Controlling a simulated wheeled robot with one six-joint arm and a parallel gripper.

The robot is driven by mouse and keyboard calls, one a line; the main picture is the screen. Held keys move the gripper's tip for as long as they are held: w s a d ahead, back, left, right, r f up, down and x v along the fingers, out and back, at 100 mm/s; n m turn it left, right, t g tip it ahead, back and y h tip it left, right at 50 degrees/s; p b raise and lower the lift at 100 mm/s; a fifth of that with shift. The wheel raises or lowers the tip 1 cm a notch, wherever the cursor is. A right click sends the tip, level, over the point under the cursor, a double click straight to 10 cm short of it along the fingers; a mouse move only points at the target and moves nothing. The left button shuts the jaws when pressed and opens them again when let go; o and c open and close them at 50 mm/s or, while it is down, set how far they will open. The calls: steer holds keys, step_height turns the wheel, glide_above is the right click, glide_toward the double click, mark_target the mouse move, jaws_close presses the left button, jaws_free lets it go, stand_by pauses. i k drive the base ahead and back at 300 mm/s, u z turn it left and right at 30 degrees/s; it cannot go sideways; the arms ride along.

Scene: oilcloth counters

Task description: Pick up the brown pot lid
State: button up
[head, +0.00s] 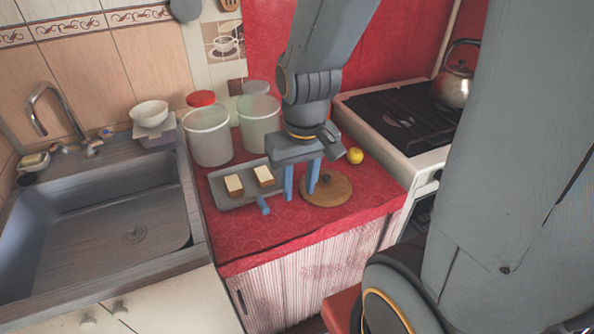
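The brown pot lid (334,192) is round and lies flat on the red oilcloth counter (250,229), right of the tray and near the counter's front. My gripper (299,195) points down over the counter with its two blue fingers apart. The right finger overlaps the lid's left part in the picture, and the left finger is left of the lid, near the tray's right end. Nothing shows between the fingers. I cannot tell whether the fingertips touch the lid or the counter.
A grey tray (215,192) with two bread-like pieces (234,186) lies left of my gripper. A blue cylindrical thing (263,205) lies in front. Jars (208,138) stand behind, a yellow fruit (355,155) behind the lid. The stove (400,150) is right, the sink (110,225) left.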

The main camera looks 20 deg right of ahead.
mark_target(332, 188)
steer(key=k, duration=0.5)
steer(key=u, duration=1.6)
steer(key=k, duration=1)
steer(key=z, duration=1)
steer(key=i, duration=0.5)
